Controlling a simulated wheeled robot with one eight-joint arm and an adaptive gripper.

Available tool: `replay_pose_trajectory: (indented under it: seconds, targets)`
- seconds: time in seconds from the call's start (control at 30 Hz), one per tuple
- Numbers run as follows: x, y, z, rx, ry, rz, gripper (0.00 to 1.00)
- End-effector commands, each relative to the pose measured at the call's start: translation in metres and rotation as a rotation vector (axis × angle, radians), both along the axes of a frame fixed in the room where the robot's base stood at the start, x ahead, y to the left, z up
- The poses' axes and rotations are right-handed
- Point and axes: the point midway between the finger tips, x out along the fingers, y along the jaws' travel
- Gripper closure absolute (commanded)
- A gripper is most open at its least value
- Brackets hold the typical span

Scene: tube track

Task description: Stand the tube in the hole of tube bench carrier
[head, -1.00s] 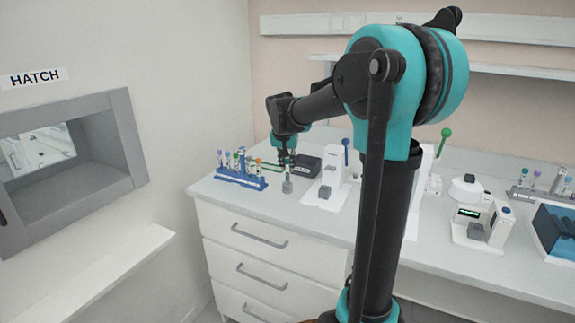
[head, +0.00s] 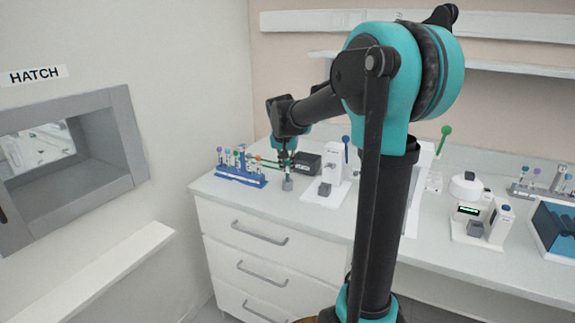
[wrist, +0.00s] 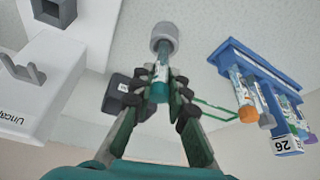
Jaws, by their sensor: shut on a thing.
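My gripper (wrist: 158,90) is shut on a tube (wrist: 160,71) with a teal cap and a printed label, held near the cap. In the head view my gripper (head: 285,158) is small and far off, over the bench. The tube bench carrier is a small grey round block (wrist: 164,35), also seen in the head view (head: 287,184). The tube points at the carrier, and its lower end overlaps the carrier's rim in the wrist view. I cannot tell whether the tip is in the hole, which is mostly hidden.
A blue rack (head: 240,176) with several capped tubes stands left of the carrier. A black box (head: 307,164) is behind it. A white device (head: 325,190), marked "Uncap…" in the wrist view (wrist: 40,85), stands close on the right. The bench front is clear.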

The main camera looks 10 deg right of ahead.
Motion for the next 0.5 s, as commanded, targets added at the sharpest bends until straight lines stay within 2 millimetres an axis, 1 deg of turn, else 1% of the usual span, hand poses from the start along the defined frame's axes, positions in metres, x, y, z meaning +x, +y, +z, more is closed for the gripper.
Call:
replay_pose_trajectory:
  seconds: [0.5]
  targets:
    - [0.0,0.0,-0.0036,0.0,0.0,0.0,1.0]
